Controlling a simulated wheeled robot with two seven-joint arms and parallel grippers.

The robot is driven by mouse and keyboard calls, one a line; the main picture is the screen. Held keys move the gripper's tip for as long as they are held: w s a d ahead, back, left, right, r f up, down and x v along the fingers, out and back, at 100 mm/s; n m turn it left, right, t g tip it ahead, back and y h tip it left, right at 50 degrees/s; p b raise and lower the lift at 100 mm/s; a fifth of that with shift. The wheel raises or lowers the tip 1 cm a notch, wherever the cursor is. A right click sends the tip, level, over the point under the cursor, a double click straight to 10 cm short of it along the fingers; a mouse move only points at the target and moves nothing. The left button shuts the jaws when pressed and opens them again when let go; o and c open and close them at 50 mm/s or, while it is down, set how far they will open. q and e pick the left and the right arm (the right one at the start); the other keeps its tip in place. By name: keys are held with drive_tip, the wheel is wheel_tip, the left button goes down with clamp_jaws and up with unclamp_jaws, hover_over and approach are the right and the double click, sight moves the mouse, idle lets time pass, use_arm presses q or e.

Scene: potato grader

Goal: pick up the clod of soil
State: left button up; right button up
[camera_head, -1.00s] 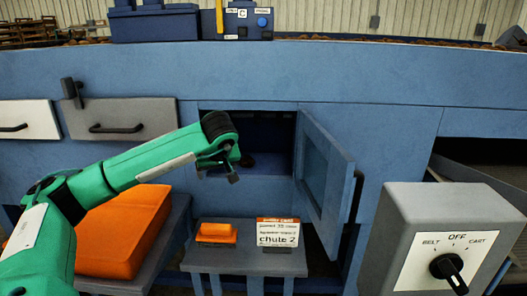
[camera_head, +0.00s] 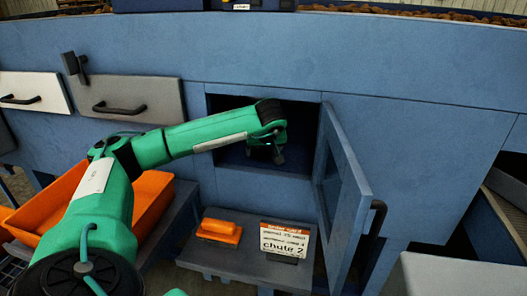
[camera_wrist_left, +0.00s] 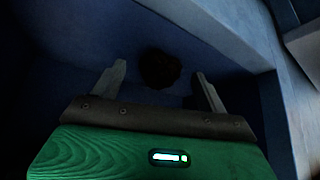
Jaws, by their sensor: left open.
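The clod of soil (camera_wrist_left: 160,68) is a dark brown lump on the dark blue floor of the compartment. In the left wrist view it lies just ahead of my left gripper (camera_wrist_left: 162,82), between the lines of its two open fingers. Whether it is within their reach in depth is hard to tell. In the head view my left gripper (camera_head: 265,156) is inside the opening of the blue machine, pointing down, and the clod cannot be made out there. My right gripper is not in view.
A blue door (camera_head: 345,190) stands open to the right of the opening. Below are a small table (camera_head: 250,262) with an orange block (camera_head: 219,230) and a "chute 2" card (camera_head: 285,241).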

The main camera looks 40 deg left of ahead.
use_arm(q)
drive_tip(key=shift+x, duration=0.75)
drive_tip(key=c, duration=1.1)
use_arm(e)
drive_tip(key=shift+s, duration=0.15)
